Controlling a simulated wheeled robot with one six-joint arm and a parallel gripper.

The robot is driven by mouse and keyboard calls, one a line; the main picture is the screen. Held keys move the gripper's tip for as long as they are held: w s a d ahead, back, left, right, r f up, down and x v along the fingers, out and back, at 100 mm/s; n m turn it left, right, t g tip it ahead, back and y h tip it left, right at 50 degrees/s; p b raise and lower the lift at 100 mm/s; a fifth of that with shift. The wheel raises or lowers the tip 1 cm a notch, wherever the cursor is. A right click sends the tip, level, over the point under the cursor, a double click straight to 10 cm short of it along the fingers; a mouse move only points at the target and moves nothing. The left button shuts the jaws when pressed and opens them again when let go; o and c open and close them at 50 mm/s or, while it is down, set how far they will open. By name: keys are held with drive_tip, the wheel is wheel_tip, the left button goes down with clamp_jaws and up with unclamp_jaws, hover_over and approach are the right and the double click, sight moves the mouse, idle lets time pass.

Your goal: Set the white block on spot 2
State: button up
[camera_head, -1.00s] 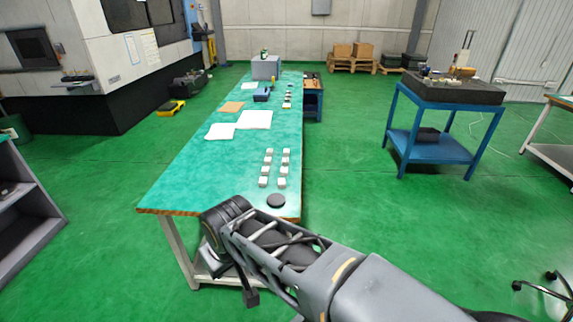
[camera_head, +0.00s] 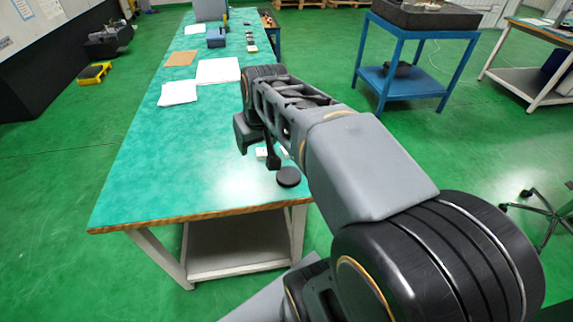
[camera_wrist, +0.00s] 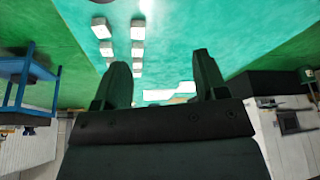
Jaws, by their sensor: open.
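Several small white blocks stand in two columns on the green table (camera_head: 150,180). In the wrist view the nearest pair is a left block (camera_wrist: 101,28) and a right block (camera_wrist: 137,30), with others behind them. In the head view my arm hides most of them; one white block (camera_head: 262,153) shows beside my gripper (camera_head: 257,147). In the wrist view my gripper (camera_wrist: 160,75) is open, with nothing between its fingers, and appears above the table. I cannot tell which block is meant. No marking for spot 2 is readable.
A black disc (camera_head: 288,177) lies near the table's front right corner. White sheets (camera_head: 218,71) and a brown sheet (camera_head: 181,58) lie farther back, with a blue item (camera_head: 216,38). A blue stand (camera_head: 415,50) is at right. The table's front left is clear.

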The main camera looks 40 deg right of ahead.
drive_tip(key=w+d+f+m+b, duration=0.1)
drive_tip(key=w+d+f+b, duration=0.15)
drive_tip(key=d+b, duration=0.35)
drive_tip(key=w+d+f+m+b, duration=0.15)
drive_tip(key=d+f+b, duration=0.25)
drive_tip(key=d, duration=0.4)
drive_tip(key=shift+n+t+h, duration=0.3)
drive_tip(key=shift+n+h, duration=0.05)
drive_tip(key=shift+h, duration=0.05)
drive_tip(key=x, duration=0.2)
drive_tip(key=b+x, duration=0.1)
drive_tip(key=x, duration=0.1)
drive_tip(key=b+x, duration=0.1)
drive_tip(key=x, duration=0.2)
drive_tip(key=shift+w+d+r, duration=0.1)
drive_tip(key=shift+w+d, duration=0.05)
drive_tip(key=shift+d, duration=0.15)
drive_tip(key=shift+b+x, duration=1.35)
drive_tip(key=shift+x, duration=1.7)
drive_tip(key=shift+w, duration=0.15)
drive_tip(key=shift+r, duration=0.1)
drive_tip(key=shift+c, duration=0.5)
drive_tip(key=c, duration=1.1)
